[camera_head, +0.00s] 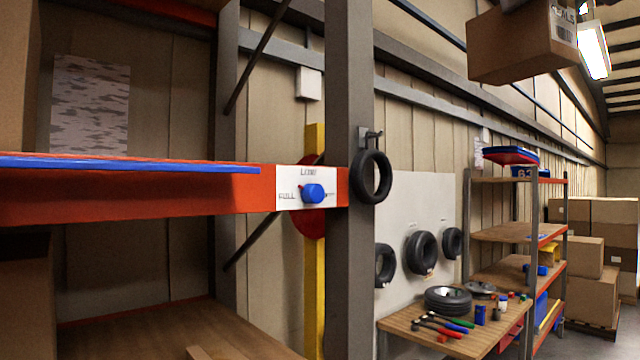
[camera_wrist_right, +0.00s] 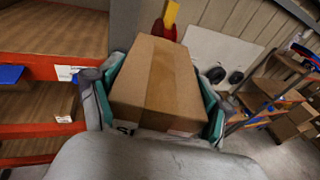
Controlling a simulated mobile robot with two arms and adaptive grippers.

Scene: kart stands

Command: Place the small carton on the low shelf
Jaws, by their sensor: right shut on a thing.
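The small carton (camera_head: 520,45), a brown cardboard box with a printed label, hangs in the air at the upper right of the head view. My right gripper (camera_head: 515,4) is mostly cut off by the top edge there. In the right wrist view the carton (camera_wrist_right: 155,85) sits between the teal-padded fingers of my right gripper (camera_wrist_right: 160,100), which is shut on it. The rack's lower wooden shelf (camera_head: 180,330) is at the bottom left of the head view, below an orange beam; the carton is apart from it. My left gripper is not in view.
A grey rack post (camera_head: 348,240) stands right of the shelf. A blue-edged board (camera_head: 130,163) lies on the upper orange level. A large box (camera_head: 25,310) fills the lower shelf's left side. A workbench (camera_head: 430,335) with tools and tyres stands further right.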

